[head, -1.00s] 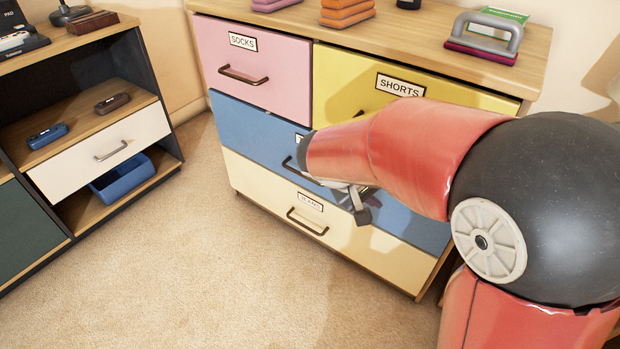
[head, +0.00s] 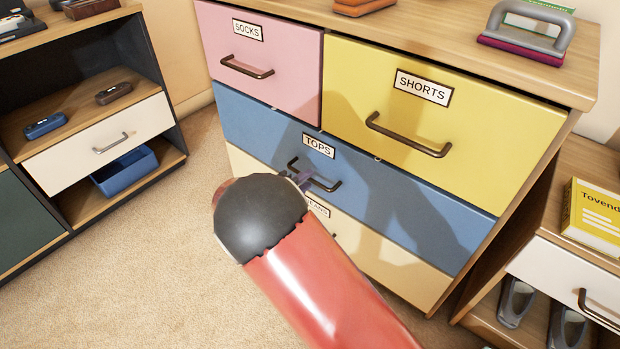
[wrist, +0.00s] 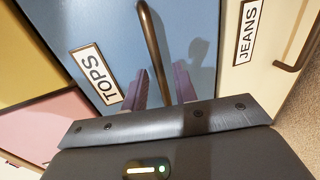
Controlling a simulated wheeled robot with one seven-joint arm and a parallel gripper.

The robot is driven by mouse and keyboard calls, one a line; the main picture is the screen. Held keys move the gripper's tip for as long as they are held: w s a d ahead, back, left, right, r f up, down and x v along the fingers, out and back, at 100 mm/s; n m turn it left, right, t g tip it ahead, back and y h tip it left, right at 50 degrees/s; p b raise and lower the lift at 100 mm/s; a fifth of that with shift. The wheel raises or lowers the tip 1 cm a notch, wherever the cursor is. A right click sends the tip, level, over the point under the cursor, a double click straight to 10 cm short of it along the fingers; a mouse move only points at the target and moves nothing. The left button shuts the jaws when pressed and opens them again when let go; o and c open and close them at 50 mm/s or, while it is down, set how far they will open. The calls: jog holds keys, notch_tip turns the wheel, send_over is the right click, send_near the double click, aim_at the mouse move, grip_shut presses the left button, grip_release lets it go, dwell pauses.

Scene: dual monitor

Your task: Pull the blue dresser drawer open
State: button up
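The blue drawer (head: 400,200) labelled TOPS is the wide middle drawer of the dresser, and its front looks closed. Its dark bar handle (head: 325,187) is partly hidden by my gripper (head: 302,180) in the head view. In the wrist view, the handle (wrist: 151,40) runs down between the two purple fingers of my gripper (wrist: 162,84). The fingers stand apart, one on each side of the bar, with a gap visible beside it. The blue front (wrist: 195,35) fills the middle of the wrist view.
The pink SOCKS drawer (head: 262,75) and yellow SHORTS drawer (head: 460,130) are above, and the cream JEANS drawer (head: 385,262) is below. A low shelf unit (head: 70,215) stands left and another cabinet (head: 545,262) right. Carpet (head: 160,290) in front is clear.

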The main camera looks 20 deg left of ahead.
jog(key=shift+x, duration=1.2)
grip_shut()
